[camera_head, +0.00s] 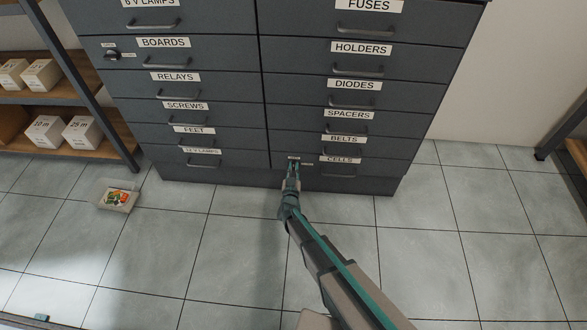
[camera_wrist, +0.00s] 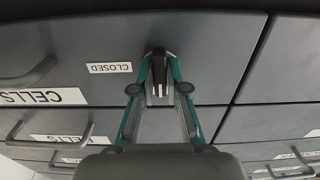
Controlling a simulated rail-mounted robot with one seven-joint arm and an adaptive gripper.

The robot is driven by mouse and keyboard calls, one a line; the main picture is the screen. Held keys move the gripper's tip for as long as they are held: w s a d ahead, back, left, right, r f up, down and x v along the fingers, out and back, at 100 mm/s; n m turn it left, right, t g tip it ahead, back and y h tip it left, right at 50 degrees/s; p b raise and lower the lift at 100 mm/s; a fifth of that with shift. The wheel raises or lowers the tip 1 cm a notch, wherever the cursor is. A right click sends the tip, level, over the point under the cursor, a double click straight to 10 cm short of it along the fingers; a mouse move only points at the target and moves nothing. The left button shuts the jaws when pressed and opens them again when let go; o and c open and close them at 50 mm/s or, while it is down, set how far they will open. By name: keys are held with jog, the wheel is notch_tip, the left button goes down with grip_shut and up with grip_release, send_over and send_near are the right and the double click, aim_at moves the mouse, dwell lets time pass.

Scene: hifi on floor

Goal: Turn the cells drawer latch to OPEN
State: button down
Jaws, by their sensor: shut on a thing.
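The cells drawer (camera_head: 360,172) is the lowest drawer in the right column of a dark grey cabinet, and its face looks closed. Its label reads CELLS (camera_head: 340,160), and it appears upside down in the wrist view (camera_wrist: 42,97). The dark latch (camera_wrist: 158,52) is at the drawer's left end. A small CLOSED label (camera_wrist: 109,68) is beside it. My gripper (camera_head: 293,172) reaches the latch, and its two green-sided fingers (camera_wrist: 158,82) are shut on it. The fingers hide much of the latch, so I cannot tell its exact angle.
The cells drawer handle (camera_head: 338,174) is right of the latch. The boards drawer has a similar latch (camera_head: 112,55). An open box (camera_head: 118,196) sits on the tiled floor at left. A shelf with white boxes (camera_head: 47,131) stands far left. Floor before the cabinet is clear.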

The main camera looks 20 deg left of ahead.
jog(key=c, duration=1.2)
grip_release()
jog(key=shift+s, duration=0.1)
jog(key=v, duration=1.2)
